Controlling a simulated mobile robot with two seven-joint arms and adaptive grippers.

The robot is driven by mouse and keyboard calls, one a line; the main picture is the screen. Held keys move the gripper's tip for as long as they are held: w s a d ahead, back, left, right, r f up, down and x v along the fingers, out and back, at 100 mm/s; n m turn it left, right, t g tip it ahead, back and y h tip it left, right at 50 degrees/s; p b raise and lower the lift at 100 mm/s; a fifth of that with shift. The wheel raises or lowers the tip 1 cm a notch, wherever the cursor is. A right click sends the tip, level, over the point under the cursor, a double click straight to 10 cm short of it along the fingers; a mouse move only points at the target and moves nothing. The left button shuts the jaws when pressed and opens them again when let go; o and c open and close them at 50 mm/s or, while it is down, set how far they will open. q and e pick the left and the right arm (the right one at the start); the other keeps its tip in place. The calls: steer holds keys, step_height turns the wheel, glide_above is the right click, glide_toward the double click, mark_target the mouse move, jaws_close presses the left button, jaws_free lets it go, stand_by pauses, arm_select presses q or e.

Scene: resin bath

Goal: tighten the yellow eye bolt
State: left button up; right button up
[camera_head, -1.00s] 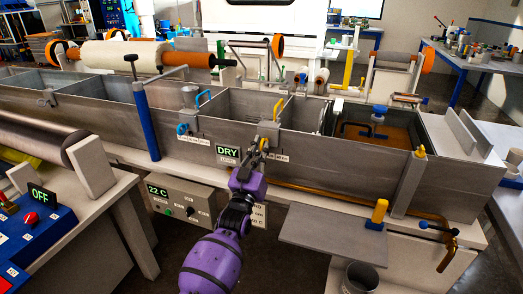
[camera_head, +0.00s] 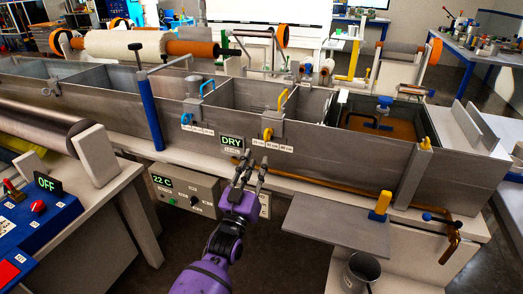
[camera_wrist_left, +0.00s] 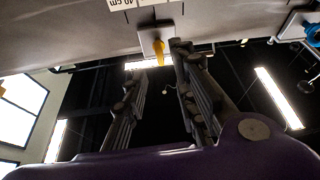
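A small yellow piece (camera_head: 268,133), which looks like the yellow eye bolt, sits on a grey clamp on the front wall of the tank, right of the DRY sign. In the left wrist view it (camera_wrist_left: 159,52) hangs from a pale block, and its shape is too small to make out well. My left gripper (camera_head: 254,163) is open and empty, below and in front of the yellow piece and apart from it. In the wrist view its two dark fingers (camera_wrist_left: 158,62) stand spread, with the yellow piece seen between their tips. My right gripper is not in view.
A yellow handle (camera_head: 283,99) rises above the same clamp. A similar blue piece (camera_head: 186,119) is on a clamp to the left. The control box (camera_head: 193,197) and a copper pipe (camera_head: 330,187) lie below the tank wall. A grey shelf (camera_head: 325,222) sticks out at right.

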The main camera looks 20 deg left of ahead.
arm_select(q)
steer(key=v, duration=0.2)
steer(key=shift+s+f, duration=0.15)
steer(key=shift+s, duration=0.2)
